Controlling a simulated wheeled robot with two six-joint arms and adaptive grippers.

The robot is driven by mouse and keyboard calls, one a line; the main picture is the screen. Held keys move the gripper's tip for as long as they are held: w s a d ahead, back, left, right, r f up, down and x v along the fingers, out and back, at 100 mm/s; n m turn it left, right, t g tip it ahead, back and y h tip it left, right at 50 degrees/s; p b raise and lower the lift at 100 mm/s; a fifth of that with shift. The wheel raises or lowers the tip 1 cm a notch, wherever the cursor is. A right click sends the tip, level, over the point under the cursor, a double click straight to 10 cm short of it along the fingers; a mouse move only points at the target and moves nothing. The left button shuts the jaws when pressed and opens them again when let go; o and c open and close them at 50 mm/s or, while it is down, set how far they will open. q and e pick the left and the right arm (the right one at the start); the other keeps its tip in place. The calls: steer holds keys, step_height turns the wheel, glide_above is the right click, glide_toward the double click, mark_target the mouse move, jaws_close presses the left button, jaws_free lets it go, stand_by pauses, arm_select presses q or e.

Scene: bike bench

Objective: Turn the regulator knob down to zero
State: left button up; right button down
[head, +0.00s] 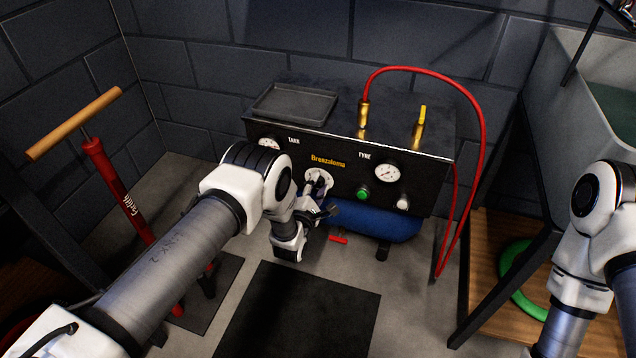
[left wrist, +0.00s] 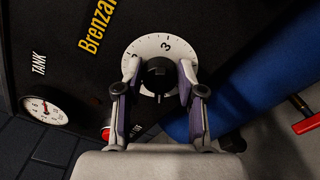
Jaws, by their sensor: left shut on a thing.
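The black regulator knob (left wrist: 158,72) sits in the middle of a round white dial plate (left wrist: 148,46) on the black compressor panel. The figure 3 shows on the dial near its top in the left wrist view. The dial also shows in the head view (head: 322,174), partly hidden by my gripper. My left gripper (left wrist: 158,78) is shut on the knob, one finger on each side. In the head view my left gripper (head: 318,190) reaches the panel from the front left. Which figure the knob points at I cannot tell. My right gripper is out of view.
The panel carries a TANK gauge (head: 268,143), a TYRE gauge (head: 388,172) and a green button (head: 363,193). A red hose (head: 480,120) arcs on the right. A grey tray (head: 293,104) lies on top. A red floor pump (head: 112,185) stands left.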

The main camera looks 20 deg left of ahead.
arm_select(q)
steer(key=shift+n+p, duration=0.35)
steer(key=shift+n, duration=0.95)
steer(key=o, duration=1.1)
steer(key=s, duration=1.2)
steer(key=shift+a, duration=0.25)
